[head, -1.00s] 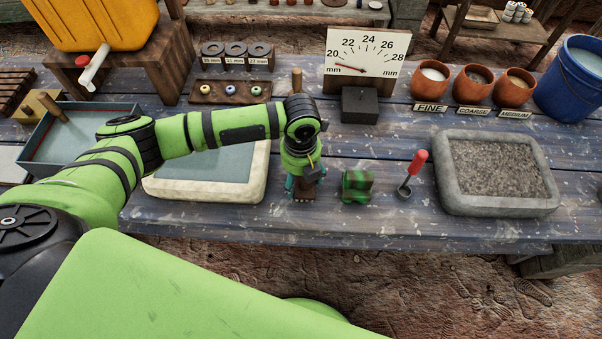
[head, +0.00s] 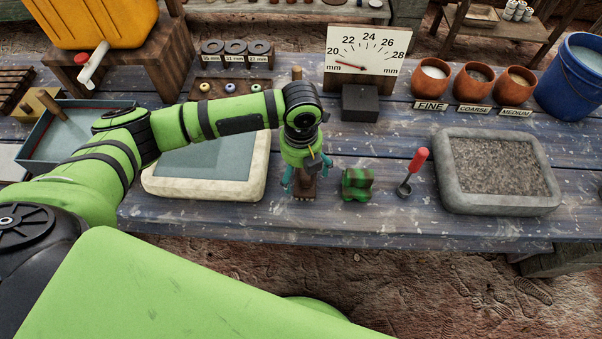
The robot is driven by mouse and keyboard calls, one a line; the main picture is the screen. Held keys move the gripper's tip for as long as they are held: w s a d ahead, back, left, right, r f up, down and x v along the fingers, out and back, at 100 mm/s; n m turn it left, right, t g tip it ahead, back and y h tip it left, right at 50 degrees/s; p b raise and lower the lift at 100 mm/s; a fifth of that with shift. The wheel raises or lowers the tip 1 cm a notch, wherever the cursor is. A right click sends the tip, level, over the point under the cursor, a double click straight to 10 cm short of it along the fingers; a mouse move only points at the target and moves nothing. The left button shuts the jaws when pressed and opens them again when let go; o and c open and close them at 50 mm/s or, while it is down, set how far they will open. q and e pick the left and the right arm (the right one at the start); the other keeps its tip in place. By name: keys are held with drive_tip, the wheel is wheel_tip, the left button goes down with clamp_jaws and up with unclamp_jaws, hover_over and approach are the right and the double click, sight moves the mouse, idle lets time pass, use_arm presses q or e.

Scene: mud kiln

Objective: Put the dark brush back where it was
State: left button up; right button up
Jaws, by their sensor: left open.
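A dark brown brush-like block (head: 304,193) stands on the blue-grey plank table, between the pale-rimmed basin and a green-and-black checked lump. I take it to be the dark brush; its upper part is mostly hidden by my gripper. My left gripper (head: 305,183) points down over it, with its teal fingers spread on either side of it. The fingers are open, and I cannot tell whether either touches it. My right gripper is not in view.
The pale-rimmed basin (head: 207,183) lies left, under my left arm. A grey gritty slab (head: 500,208) lies farther right. A dial gauge (head: 367,52) and black block (head: 360,103) stand behind.

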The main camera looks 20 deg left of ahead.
use_arm(q)
wheel_tip(320, 180, up, 10)
drive_tip(key=shift+f+b, duration=0.15)
drive_tip(key=shift+b, duration=0.5)
